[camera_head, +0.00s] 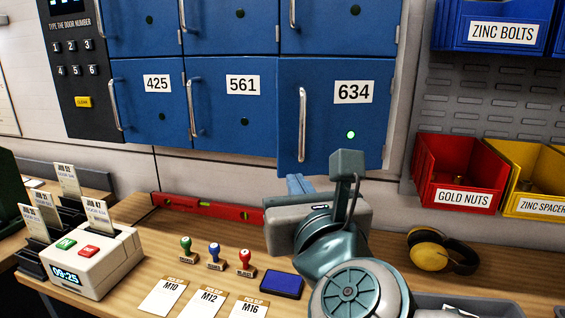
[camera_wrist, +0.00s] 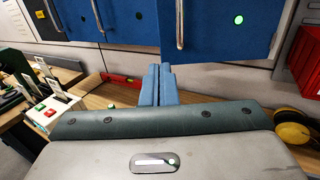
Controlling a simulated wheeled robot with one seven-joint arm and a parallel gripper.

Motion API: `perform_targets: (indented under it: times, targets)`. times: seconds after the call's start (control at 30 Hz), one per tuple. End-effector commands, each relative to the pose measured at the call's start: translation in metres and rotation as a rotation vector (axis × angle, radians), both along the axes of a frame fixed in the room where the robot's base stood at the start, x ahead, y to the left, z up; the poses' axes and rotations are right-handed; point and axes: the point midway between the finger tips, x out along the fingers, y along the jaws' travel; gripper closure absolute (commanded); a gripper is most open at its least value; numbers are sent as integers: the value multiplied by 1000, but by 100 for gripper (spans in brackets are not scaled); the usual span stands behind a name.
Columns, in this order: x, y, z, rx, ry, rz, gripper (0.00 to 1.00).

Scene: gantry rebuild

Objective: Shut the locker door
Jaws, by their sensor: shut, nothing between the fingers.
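The blue locker door 634 (camera_head: 335,120) is at the right of the lower row, with a vertical handle at its left and a lit green lamp. Its left and bottom edges stand out past the neighbouring doors, so it looks slightly ajar, with its hinge side at the right. In the wrist view, door 634 (camera_wrist: 215,35) fills the upper right. My gripper (camera_head: 296,181) is just below the lower left corner of that door, with its blue fingers together and empty. In the wrist view, the fingers (camera_wrist: 158,72) point at the door's lower left edge; I cannot tell whether they touch it.
Doors 425 (camera_head: 150,110) and 561 (camera_head: 230,120) look flush. A keypad (camera_head: 78,75) is at the left. On the bench below are a red level (camera_head: 215,208), stamps, pick slips, a time clock (camera_head: 85,258) and ear defenders (camera_head: 440,252). A red bin (camera_head: 455,178) hangs at the right.

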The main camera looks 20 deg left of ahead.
Motion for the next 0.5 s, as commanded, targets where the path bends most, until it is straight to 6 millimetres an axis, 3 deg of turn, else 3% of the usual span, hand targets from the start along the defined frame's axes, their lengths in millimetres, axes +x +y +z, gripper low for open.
perform_targets:
  times: [0.5]
  targets:
    - [69, 45, -1, -4, 0, 1, 100]
